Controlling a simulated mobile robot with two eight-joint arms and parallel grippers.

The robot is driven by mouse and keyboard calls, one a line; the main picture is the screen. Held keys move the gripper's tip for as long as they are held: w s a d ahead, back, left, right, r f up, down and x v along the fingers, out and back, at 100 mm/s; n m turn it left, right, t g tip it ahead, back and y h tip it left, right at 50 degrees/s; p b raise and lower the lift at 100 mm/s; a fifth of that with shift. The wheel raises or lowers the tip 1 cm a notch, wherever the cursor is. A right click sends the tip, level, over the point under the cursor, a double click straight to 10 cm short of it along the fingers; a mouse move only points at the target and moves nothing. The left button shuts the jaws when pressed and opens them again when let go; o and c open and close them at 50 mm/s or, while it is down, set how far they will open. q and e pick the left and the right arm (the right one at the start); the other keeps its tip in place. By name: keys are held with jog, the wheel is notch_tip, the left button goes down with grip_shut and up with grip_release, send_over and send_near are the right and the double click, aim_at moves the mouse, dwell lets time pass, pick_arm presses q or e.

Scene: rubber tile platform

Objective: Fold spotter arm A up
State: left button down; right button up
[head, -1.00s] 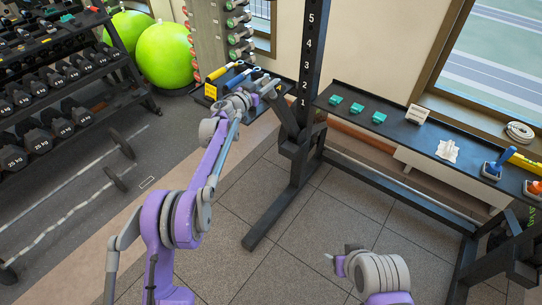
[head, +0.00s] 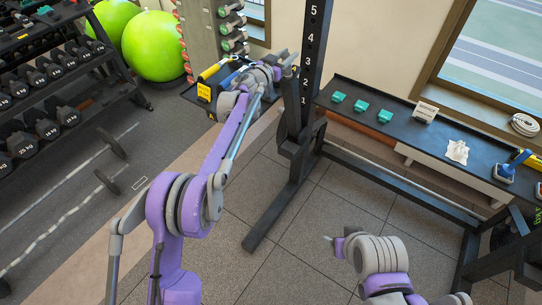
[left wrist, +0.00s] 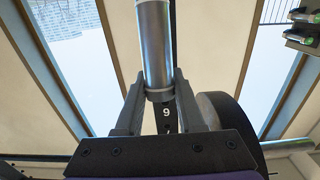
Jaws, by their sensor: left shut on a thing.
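Spotter arm A (head: 290,105) is a dark bar joined low to the black rack upright (head: 314,50) marked with white numbers. It stands steeply, leaning slightly left, close to the upright. My left gripper (head: 288,64) is at its upper end. In the left wrist view, my left gripper (left wrist: 158,98) is shut around a shiny metal cylinder (left wrist: 154,45), which looks like the grip at the arm's end.
A dark shelf (head: 390,127) right of the upright carries teal blocks (head: 360,106), a white card (head: 425,111) and a white cloth (head: 457,152). Dumbbell racks and green balls (head: 153,46) are left.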

jog(key=shift+s, duration=0.15)
pick_arm(q)
jog(key=shift+r, duration=0.1)
jog(key=r+p+x, duration=0.1)
jog(key=p+x, duration=0.4)
jog(key=x, duration=0.4)
jog(key=shift+r, duration=0.4)
pick_arm(e)
jog(key=w+r, duration=0.3)
jog(key=r, duration=0.4)
jog(key=shift+w+r+t, duration=0.2)
jog(key=shift+r+t, duration=0.05)
jog(key=shift+t, duration=0.15)
pick_arm(q)
jog(key=shift+w, duration=0.1)
jog(key=shift+c, duration=2.4)
grip_release()
jog(key=shift+d+f, duration=0.1)
jog(key=shift+f, duration=0.05)
